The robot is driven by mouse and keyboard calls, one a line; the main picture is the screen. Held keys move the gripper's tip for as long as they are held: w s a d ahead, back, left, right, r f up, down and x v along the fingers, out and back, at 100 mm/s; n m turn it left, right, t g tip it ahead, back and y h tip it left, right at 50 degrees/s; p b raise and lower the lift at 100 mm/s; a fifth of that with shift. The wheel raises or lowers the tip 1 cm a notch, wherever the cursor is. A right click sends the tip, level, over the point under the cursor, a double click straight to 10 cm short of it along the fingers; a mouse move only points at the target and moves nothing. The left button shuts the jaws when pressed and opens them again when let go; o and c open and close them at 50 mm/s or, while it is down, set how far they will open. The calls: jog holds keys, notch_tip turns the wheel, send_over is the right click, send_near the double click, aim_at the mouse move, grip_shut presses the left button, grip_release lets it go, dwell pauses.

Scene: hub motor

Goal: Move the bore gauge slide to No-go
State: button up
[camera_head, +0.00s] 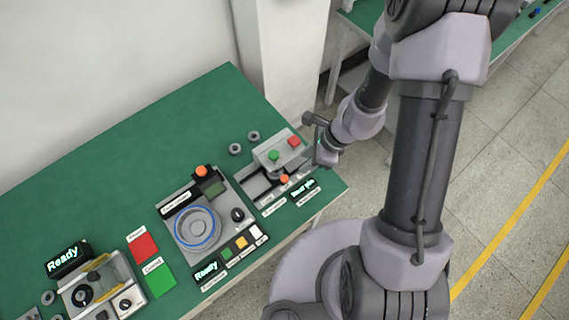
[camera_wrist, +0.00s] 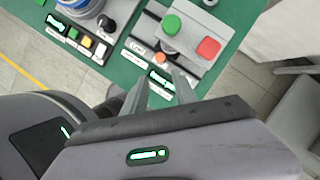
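In the head view my gripper (camera_head: 322,153) is right of the gauge.
A lit green display (camera_head: 303,188) is at the bench's front edge by the gauge. A red pad (camera_head: 142,246) and a green pad (camera_head: 159,280) lie farther left. Two grey rings (camera_head: 235,149) lie behind.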

aim_at(285, 178)
jog(key=b+x, duration=0.5)
jog(key=x, duration=0.9)
jog(key=shift+w+a+f, duration=0.1)
jog(key=shift+a+f, duration=0.05)
jog(key=shift+f, duration=0.15)
grip_shut()
dwell(0.5)
